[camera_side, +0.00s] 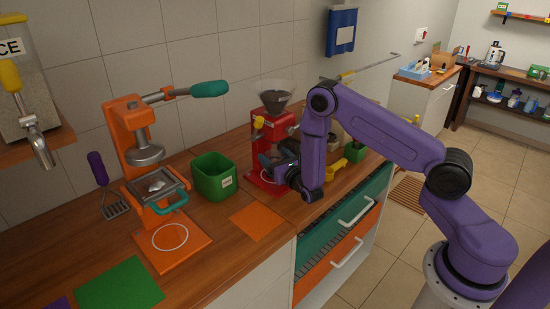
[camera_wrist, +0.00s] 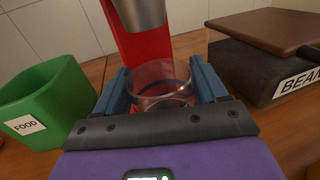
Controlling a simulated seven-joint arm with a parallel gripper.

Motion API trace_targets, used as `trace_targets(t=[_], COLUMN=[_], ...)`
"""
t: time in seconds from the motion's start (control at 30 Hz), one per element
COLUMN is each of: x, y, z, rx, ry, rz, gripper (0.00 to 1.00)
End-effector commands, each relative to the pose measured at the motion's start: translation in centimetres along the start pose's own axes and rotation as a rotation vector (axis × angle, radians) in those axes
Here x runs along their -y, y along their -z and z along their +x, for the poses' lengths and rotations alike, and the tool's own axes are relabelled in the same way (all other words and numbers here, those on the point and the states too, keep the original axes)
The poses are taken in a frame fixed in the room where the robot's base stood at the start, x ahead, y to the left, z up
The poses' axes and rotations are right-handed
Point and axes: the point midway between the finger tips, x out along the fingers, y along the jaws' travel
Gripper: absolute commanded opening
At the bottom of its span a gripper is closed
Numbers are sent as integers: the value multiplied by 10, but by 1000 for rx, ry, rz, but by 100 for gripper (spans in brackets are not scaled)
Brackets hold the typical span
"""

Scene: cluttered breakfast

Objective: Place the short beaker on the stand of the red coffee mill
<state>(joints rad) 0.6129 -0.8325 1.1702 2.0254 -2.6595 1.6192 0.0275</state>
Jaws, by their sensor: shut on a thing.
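The short beaker (camera_wrist: 160,84) is clear glass and sits upright between the two blue fingers of my gripper (camera_wrist: 163,88) in the wrist view. The fingers are shut on its sides. The red coffee mill (camera_side: 272,128) stands against the wall, with a grey hopper on top. Its red stand (camera_side: 262,186) shows low down, beside my gripper (camera_side: 276,165). In the wrist view the mill's red column (camera_wrist: 142,48) and metal spout rise just beyond the beaker. Red shows through the glass. I cannot tell whether the beaker touches the stand. In the side view the beaker is not clearly visible.
A green FOOD bin (camera_side: 214,177) stands left of the mill. A dark BEANS box (camera_wrist: 265,72) with a brown lid is close on the right. An orange press (camera_side: 135,150) is further left. An orange mat (camera_side: 258,220) lies in front on the counter.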

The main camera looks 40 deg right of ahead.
Motion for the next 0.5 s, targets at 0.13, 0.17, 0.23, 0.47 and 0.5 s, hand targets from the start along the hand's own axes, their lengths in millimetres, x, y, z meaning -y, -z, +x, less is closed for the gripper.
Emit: trace_targets(t=[0.13,0.17,0.23,0.47,0.5], x=[0,0,0,0,0], y=[0,0,1,2,2], z=[0,0,0,0,0], rx=[1,1,1,0,0], ry=[0,0,0,0,0], rz=[1,1,0,0,0], gripper=[40,40,40,97,97])
